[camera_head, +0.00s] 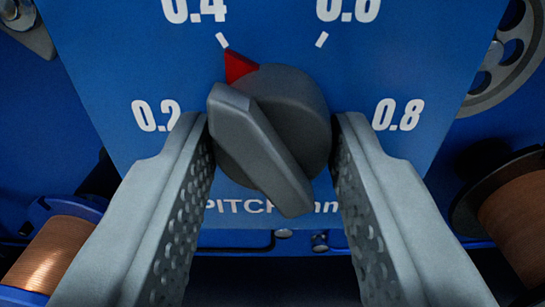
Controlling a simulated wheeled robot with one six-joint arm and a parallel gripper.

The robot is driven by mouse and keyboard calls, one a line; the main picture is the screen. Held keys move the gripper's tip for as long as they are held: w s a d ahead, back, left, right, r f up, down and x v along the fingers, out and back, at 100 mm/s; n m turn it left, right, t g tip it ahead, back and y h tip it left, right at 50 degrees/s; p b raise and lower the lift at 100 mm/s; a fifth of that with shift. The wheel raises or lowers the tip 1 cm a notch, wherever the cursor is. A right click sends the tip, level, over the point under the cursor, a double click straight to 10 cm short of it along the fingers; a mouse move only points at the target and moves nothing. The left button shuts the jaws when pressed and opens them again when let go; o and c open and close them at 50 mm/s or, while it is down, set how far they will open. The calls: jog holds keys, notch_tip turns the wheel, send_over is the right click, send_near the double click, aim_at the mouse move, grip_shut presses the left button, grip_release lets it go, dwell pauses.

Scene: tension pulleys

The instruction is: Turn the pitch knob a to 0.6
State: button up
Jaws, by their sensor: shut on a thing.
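The pitch knob (268,135) is a dark grey round knob with a raised diagonal grip bar, on a blue dial panel (110,75). Its red pointer (239,66) is at the tick by 0.4. The panel has white marks 0.2, 0.4, 0.6 and 0.8; the tick by 0.6 is to the upper right. The PITCH label below is partly hidden by the knob. My gripper (270,140) has its two grey perforated fingers on the left and right of the knob, shut on its sides.
A copper wire spool (50,255) is at the lower left and another copper spool (515,220) at the lower right. A grey pulley wheel (505,55) is at the upper right. A metal bracket (28,25) is at the upper left.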

jog(key=m, duration=0.5)
jog(key=shift+a+m, duration=0.1)
jog(key=shift+m, duration=0.3)
jog(key=m, duration=0.5)
jog(key=shift+m, duration=0.4)
jog(key=o, duration=1)
jog(key=s, duration=1.7)
jog(key=shift+s+a, duration=0.2)
jog(key=shift+a, duration=0.1)
